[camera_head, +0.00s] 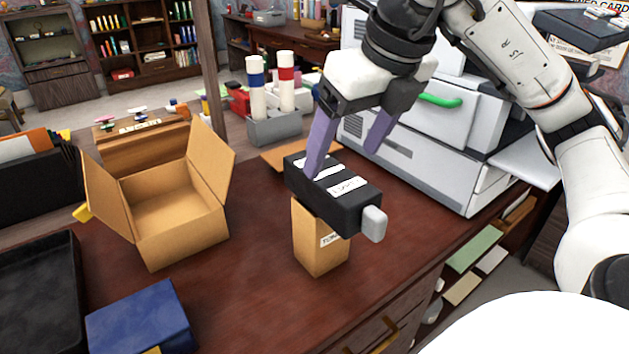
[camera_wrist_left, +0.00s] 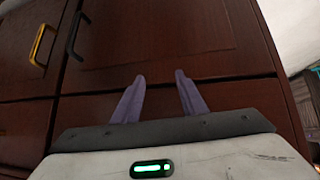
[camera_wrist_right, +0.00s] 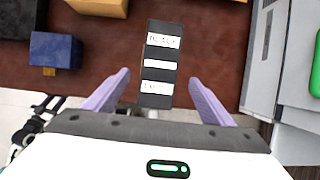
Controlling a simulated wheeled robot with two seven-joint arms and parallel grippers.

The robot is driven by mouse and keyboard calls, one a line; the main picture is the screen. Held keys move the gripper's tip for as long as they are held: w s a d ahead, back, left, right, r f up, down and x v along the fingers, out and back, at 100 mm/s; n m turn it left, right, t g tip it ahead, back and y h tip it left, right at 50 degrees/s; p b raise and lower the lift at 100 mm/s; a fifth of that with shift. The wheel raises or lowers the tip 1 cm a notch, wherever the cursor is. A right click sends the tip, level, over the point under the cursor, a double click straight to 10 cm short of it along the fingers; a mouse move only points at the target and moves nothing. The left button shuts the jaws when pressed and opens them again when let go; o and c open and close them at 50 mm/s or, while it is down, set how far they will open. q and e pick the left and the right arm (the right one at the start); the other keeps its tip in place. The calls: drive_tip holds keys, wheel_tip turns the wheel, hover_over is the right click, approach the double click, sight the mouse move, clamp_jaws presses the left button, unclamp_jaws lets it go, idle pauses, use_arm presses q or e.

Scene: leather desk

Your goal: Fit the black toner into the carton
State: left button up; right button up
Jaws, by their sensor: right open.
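The black toner (camera_head: 338,208), a dark block with white labels and a grey end knob, lies level on top of a narrow tan box (camera_head: 318,250) with a partly hidden label. The open carton (camera_head: 180,245), brown with raised flaps, stands empty to its left. My right gripper (camera_head: 340,163) is open above the toner, pointing down. In the right wrist view the toner (camera_wrist_right: 158,52) shows between the spread fingers (camera_wrist_right: 159,77), with gaps on both sides. My left gripper (camera_wrist_left: 160,76) shows only in its own wrist view, open and empty before the drawer fronts.
A blue box (camera_head: 140,315) and a black tray (camera_head: 40,290) lie at the front left. A grey holder (camera_head: 275,130) with marker-like cylinders stands behind. A white printer (camera_head: 430,160) borders the right. The desk between carton and narrow box is clear.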

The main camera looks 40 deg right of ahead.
sight(333, 176)
wheel_tip(333, 176, down, 2)
drive_tip(key=shift+w+d+f, duration=0.1)
drive_tip(key=shift+f, duration=0.15)
drive_tip(key=shift+w+b+x, duration=0.15)
drive_tip(key=shift+b+x, duration=0.05)
drive_tip(key=shift+x, duration=1.3)
drive_tip(key=shift+w+b+x, duration=0.15)
drive_tip(key=shift+b+x, duration=0.05)
drive_tip(key=shift+x, duration=1.35)
drive_tip(key=shift+r, duration=0.25)
drive_tip(key=c, duration=1.5)
